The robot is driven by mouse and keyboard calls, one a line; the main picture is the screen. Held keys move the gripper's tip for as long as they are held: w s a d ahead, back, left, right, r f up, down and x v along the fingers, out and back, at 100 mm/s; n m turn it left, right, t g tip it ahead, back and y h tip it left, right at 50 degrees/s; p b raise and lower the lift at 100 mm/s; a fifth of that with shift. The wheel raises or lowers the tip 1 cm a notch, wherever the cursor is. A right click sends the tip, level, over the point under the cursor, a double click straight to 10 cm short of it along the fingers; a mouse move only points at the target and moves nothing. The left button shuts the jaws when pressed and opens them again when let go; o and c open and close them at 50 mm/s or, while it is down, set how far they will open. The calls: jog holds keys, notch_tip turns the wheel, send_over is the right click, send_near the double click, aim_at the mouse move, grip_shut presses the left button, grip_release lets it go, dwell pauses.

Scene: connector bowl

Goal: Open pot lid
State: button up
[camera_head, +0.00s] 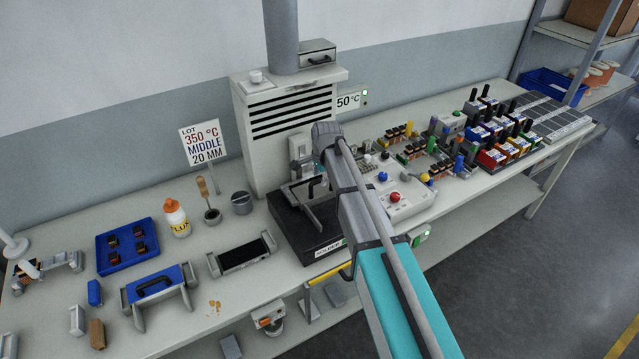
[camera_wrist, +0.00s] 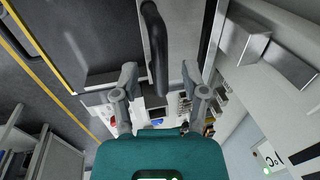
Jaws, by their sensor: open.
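The solder pot is a black box (camera_head: 322,240) with a partly readable "SOLDER" label on its front, near the middle of the bench. Its top is a dark lid area, partly hidden by my arm and gripper. In the wrist view a dark curved handle bar (camera_wrist: 157,45) runs between my fingers. My gripper (camera_wrist: 158,74) is open, with one finger on each side of the bar. I cannot tell whether either finger touches it. In the head view my gripper (camera_head: 305,184) is just above the pot, small and partly hidden.
A vented cabinet (camera_head: 285,140) stands right behind the pot. A grey cup (camera_head: 241,203), a yellow-white bottle (camera_head: 177,218) and an empty black-and-grey fixture (camera_head: 243,255) are to the left. A panel with a red button (camera_head: 395,197) and many connectors lie to the right.

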jog(key=shift+w+f+b, duration=0.1)
jog(key=shift+f+b, duration=0.25)
jog(key=shift+f, duration=0.15)
grip_shut()
